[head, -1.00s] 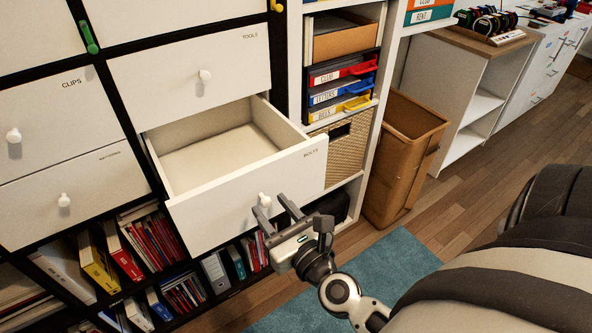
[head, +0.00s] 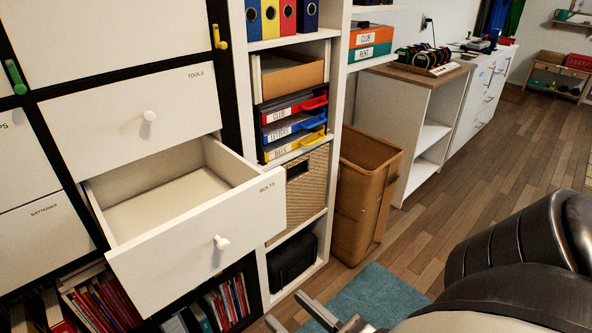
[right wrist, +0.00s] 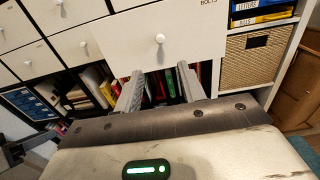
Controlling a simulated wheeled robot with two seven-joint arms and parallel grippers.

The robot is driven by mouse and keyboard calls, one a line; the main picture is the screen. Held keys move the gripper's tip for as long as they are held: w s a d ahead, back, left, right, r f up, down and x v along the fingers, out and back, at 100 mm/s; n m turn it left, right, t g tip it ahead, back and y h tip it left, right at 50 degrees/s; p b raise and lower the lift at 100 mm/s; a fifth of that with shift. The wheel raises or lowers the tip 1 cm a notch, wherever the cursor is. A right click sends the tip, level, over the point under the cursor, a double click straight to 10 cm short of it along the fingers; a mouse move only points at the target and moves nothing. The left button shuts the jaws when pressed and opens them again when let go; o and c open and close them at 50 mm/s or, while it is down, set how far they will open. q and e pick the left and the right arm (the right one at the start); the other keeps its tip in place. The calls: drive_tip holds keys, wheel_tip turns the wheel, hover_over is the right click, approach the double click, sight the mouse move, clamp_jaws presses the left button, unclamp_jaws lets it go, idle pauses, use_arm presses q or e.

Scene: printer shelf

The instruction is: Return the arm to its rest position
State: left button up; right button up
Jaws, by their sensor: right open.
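My right gripper (head: 297,318) is at the bottom edge of the head view, low and to the right of the open drawer. In the right wrist view its two fingers (right wrist: 159,88) are apart with nothing between them. The drawer labelled BOLTS (head: 198,240) is pulled out and looks empty inside. Its white round knob (head: 221,242) is clear of the gripper; it also shows in the right wrist view (right wrist: 160,38), beyond the fingertips.
The closed TOOLS drawer (head: 130,112) is above. A shelf holds a wicker basket (head: 300,190) and letter trays (head: 294,125). A brown bin (head: 364,190) stands to the right, near a teal rug (head: 370,298). The wooden floor (head: 470,150) beyond is clear.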

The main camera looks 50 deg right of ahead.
idle(0.4)
drive_tip(key=w+a+f+n+g+y+p, duration=0.1)
drive_tip(key=w+a+f+n+y, duration=0.2)
drive_tip(key=n, duration=0.8)
drive_tip(key=w+a+n+g+y+p, duration=0.1)
drive_tip(key=a+n+g+y+p, duration=0.3)
drive_tip(key=n, duration=0.7)
use_arm(q)
drive_tip(key=shift+a+r, duration=0.2)
drive_tip(key=shift+r, duration=0.5)
use_arm(e)
wheel_tip(320, 180, down, 8)
drive_tip(key=w+n+g+h, duration=0.2)
drive_tip(key=n, duration=1.5)
drive_tip(key=shift+w+a, duration=0.3)
drive_tip(key=shift+a, duration=0.05)
use_arm(q)
drive_tip(key=shift+s+g, duration=0.1)
drive_tip(key=shift+g, duration=0.2)
use_arm(e)
drive_tip(key=shift+c, duration=0.4)
